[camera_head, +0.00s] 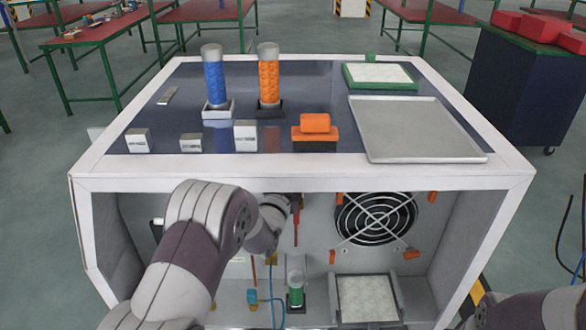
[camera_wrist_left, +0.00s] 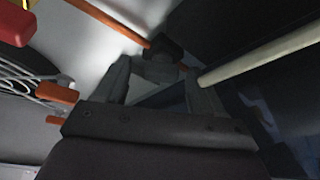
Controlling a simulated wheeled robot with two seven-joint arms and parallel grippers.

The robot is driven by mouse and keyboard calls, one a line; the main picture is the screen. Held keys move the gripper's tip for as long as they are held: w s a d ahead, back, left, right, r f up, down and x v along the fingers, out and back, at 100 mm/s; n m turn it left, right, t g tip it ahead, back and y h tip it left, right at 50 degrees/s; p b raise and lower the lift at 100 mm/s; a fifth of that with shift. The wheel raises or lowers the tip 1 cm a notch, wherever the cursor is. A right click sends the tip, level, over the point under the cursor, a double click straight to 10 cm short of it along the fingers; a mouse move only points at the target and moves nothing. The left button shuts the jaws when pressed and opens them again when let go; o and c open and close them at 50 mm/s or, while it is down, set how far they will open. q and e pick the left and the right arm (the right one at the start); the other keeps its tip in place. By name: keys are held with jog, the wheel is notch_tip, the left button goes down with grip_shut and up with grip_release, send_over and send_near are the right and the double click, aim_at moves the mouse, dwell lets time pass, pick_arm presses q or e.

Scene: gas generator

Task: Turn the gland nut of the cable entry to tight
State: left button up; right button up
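My left arm reaches into the open front of the white cabinet (camera_head: 110,170). The left gripper shows in the left wrist view (camera_wrist_left: 158,82) with its fingers apart. A dark block (camera_wrist_left: 165,46) on an orange rod lies just past the fingertips; contact cannot be told. In the head view the arm hides most of the gripper. Low inside the cabinet are a small blue fitting (camera_head: 252,296) with a brown rod above it, and a thin blue cable (camera_head: 271,287). I cannot tell which part is the gland nut. My right gripper is out of view.
Inside the cabinet are a round fan (camera_head: 375,217), a green-based cylinder (camera_head: 296,290) and a pale panel (camera_head: 366,300). On top stand a blue cylinder (camera_head: 215,80), an orange cylinder (camera_head: 268,80), an orange block (camera_head: 315,124) and a grey tray (camera_head: 415,125). The side walls bound the opening.

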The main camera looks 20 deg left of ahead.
pick_arm(q)
jog(key=shift+s, duration=0.1)
jog(key=s+f+b, duration=0.1)
jog(key=s+f, duration=0.1)
jog(key=s, duration=1)
jog(key=shift+s+a+f+b, duration=0.15)
jog(key=shift+a+b, duration=0.25)
jog(key=shift+a, duration=0.05)
